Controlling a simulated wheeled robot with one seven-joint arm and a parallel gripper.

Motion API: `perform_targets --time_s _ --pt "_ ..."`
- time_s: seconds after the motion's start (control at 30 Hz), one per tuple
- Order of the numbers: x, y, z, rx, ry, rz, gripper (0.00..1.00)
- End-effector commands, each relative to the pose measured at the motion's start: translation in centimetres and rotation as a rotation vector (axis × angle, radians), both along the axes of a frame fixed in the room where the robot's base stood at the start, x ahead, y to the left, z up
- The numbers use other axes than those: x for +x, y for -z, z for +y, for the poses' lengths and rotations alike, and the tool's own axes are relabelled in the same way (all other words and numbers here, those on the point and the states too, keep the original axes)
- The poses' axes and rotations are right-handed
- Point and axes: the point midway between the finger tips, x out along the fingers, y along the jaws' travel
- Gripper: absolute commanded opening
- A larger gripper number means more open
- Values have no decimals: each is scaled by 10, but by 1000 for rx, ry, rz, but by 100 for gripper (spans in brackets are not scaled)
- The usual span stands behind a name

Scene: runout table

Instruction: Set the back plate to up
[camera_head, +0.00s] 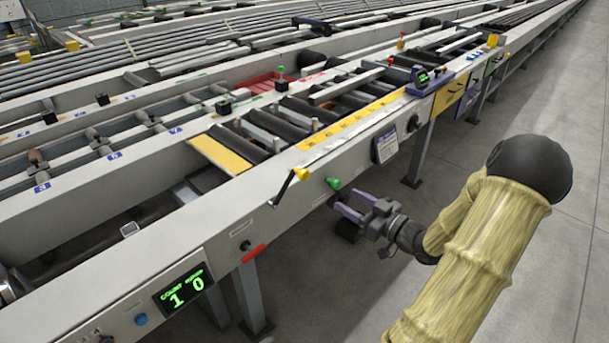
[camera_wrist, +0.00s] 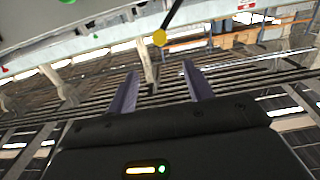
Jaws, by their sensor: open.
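I cannot tell for sure which part is the back plate; a flat yellow plate (camera_head: 220,155) lies at the near end of the black rollers. On the table's front face are a dark crank lever with a yellow knob (camera_head: 301,174) and a green knob (camera_head: 333,184) to its right. The yellow knob also shows in the wrist view (camera_wrist: 159,38), above and between my fingers, with the green knob (camera_wrist: 68,1) cut by the top edge. My gripper (camera_head: 352,203) is open and empty, its purple fingers pointing at the front face, below and right of both knobs, apart from them.
The runout table (camera_head: 225,215) runs from lower left to upper right. Its front carries a red handle (camera_head: 254,253), a green counter display (camera_head: 185,288) and a white label (camera_head: 387,145). Grey legs (camera_head: 252,300) stand below. The floor (camera_head: 565,255) at right is clear.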

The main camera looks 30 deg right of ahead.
Motion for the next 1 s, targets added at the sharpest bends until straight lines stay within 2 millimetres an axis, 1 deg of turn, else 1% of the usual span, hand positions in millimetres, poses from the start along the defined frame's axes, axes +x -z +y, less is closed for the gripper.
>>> perform_targets --time_s 0.17,0.8,1.0 --pt "19 0 7 -1 -3 0 52" --pt "124 1 46 -1 -3 -1 52" --pt "152 1 56 -1 -2 1 52"
